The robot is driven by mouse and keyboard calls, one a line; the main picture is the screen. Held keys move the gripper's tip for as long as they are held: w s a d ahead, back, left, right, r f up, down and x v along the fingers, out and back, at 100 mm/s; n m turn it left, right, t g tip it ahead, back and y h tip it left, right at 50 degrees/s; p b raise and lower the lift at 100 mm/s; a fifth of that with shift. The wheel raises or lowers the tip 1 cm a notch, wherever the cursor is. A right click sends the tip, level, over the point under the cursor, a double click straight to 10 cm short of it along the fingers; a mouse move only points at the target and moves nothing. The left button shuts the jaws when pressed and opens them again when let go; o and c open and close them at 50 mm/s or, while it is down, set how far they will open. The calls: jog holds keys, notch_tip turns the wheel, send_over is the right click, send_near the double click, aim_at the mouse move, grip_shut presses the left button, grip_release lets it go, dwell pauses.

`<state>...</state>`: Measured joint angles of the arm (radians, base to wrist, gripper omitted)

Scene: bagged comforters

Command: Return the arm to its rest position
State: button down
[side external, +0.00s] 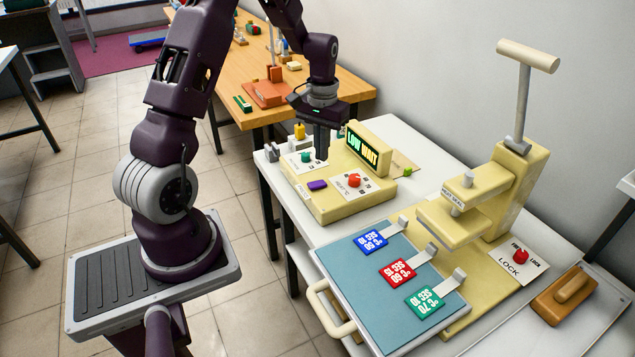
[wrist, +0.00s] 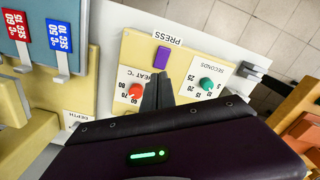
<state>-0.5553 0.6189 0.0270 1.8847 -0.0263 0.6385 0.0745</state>
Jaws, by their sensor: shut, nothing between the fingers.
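My gripper (side external: 321,150) points down over the cream control box (side external: 340,209) in the side view, with its fingers together and empty. The box carries a green seconds knob (side external: 306,157), a red heat knob (side external: 354,181), a purple press button (side external: 318,185) and a display reading "LOW WAIT" (side external: 364,149). In the wrist view my fingers (wrist: 158,92) are closed between the red knob (wrist: 135,91) and the green knob (wrist: 206,84). The purple button (wrist: 162,58) lies beyond them. I cannot tell whether the fingertips touch the panel.
A cream press with a lever (side external: 527,56) stands right of the box. Its blue plate (side external: 345,262) holds blue, red and green tags. A red lock knob (side external: 520,256) and a wooden block (side external: 564,296) are at the right. A wooden bench (side external: 352,87) with small items stands behind.

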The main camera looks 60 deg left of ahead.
jog(key=s+d+r+m+t, duration=0.2)
jog(key=s+d+r, duration=0.1)
jog(key=d+r, duration=0.45)
jog(key=s+d+r+m+t, duration=0.1)
jog(key=s+d+r, duration=0.3)
jog(key=d+r, duration=0.4)
jog(key=s+d+r+m+t, duration=0.1)
jog(key=s+d+r, duration=0.1)
jog(key=s, duration=0.4)
jog(key=s+d+r+m+t, duration=0.1)
jog(key=s+d+r+m, duration=0.1)
jog(key=s+d, duration=0.2)
jog(key=s, duration=0.3)
jog(key=shift+t, duration=0.3)
